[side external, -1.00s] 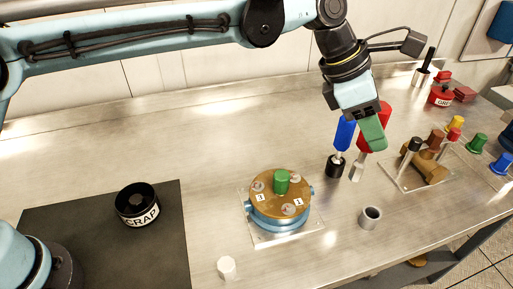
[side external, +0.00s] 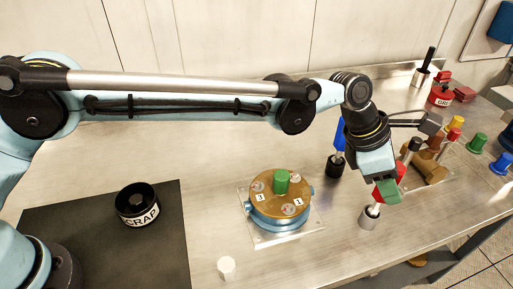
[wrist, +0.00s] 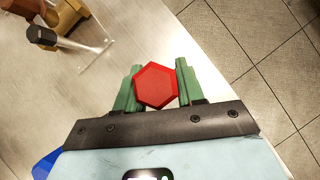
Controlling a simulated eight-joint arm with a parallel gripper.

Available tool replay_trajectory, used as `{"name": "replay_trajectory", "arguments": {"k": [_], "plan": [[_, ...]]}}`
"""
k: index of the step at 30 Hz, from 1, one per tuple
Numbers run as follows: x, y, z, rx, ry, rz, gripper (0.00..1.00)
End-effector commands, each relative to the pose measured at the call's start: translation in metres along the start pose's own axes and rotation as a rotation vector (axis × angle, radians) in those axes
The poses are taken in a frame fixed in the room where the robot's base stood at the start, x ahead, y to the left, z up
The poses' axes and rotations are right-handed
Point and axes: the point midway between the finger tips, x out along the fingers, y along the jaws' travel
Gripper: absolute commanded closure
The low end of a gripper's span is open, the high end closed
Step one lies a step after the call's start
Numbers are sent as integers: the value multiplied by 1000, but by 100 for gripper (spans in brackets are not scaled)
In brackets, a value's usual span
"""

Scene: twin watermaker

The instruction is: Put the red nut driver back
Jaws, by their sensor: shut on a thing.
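My gripper (side external: 388,190) is shut on the red nut driver (side external: 378,196), with its green fingers on either side of the handle. In the wrist view the red hexagonal handle end (wrist: 155,86) sits between the two fingers. The driver is close to upright, slightly tilted, and its pale shaft points down at the grey cup-like holder (side external: 369,219) near the table's front edge. The shaft's lower end meets the holder's mouth; I cannot tell how deep it is inside. The blue driver (side external: 340,135) stands in a black holder (side external: 335,167), partly hidden behind my arm.
A brass-topped round unit (side external: 264,206) with a green knob stands left of the holder. A brass valve piece (side external: 428,170) and coloured knobs (side external: 477,142) are close on the right. A scrap cup (side external: 137,204) sits on the dark mat (side external: 80,230). The table edge is near.

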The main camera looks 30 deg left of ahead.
Motion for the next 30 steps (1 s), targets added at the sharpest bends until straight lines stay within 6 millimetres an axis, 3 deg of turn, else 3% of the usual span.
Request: {"name": "replay_trajectory", "arguments": {"k": [12,13,18,30], "plan": [[5,0,-3,0,0,0,100],[6,0,-4,0,0,0,60],[5,0,-4,0,0,0,36],[-2,0,-2,-1,0,0,36]]}}
